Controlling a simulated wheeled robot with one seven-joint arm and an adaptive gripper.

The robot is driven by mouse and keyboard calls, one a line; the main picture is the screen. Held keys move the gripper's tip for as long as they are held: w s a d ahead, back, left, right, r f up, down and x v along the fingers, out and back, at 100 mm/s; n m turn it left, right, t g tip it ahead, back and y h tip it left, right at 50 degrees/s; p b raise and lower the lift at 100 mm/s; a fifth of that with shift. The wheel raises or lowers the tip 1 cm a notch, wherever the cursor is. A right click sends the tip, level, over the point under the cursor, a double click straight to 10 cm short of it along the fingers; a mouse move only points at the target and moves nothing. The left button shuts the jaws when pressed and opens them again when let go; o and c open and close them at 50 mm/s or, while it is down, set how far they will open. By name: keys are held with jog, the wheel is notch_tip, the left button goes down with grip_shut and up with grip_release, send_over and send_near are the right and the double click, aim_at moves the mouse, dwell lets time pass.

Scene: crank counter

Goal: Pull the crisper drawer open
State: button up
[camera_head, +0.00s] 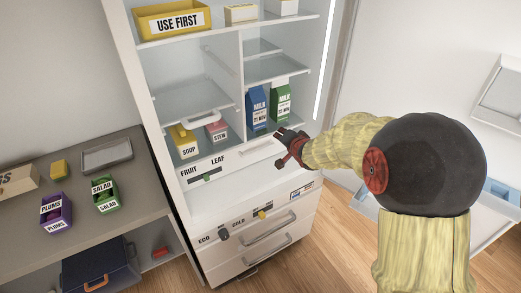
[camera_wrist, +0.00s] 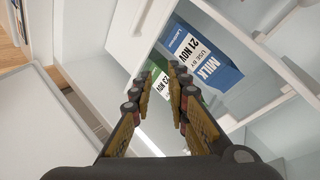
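The crisper drawer (camera_head: 228,164) is a white front low in the fridge, marked FRUIT and LEAF, with a green slider (camera_head: 209,178). It looks shut. Its pale handle (camera_head: 258,152) is on the right half of the front. My gripper (camera_head: 282,146) is at the right end of the drawer, close to the handle. In the wrist view my gripper (camera_wrist: 161,68) has its two fingers apart, with nothing clearly held between them. I cannot tell whether it touches the drawer or handle.
Blue (camera_head: 257,108) and green (camera_head: 281,103) milk cartons stand just above the drawer. SOUP (camera_head: 187,141) and STEM (camera_head: 217,130) boxes are to the left. Below is a lower drawer with a bar handle (camera_head: 269,229). A side counter (camera_head: 75,195) holds PLUMS and SALAD boxes.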

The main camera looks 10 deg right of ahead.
jog(key=w+a+f+m+t+y, duration=0.1)
jog(key=w+f+m+y, duration=0.1)
jog(key=w+f, duration=0.45)
jog(key=m+t+y, duration=0.1)
jog(key=m+y, duration=0.2)
send_near(260, 150)
jog(key=w+f, duration=0.2)
jog(key=w, duration=0.1)
jog(key=shift+a+r+b+x, duration=0.1)
jog(key=shift+b+x, duration=0.2)
jog(key=shift+x, duration=0.95)
jog(key=shift+a+r+b+x, duration=0.15)
jog(key=shift+b+x, duration=0.1)
jog(key=shift+x, duration=1)
jog(key=shift+a+r+b+x, duration=0.1)
jog(key=shift+b+x, duration=0.2)
jog(key=shift+x, duration=0.95)
jog(key=shift+c, duration=1.1)
grip_shut()
jog(key=shift+s, duration=0.1)
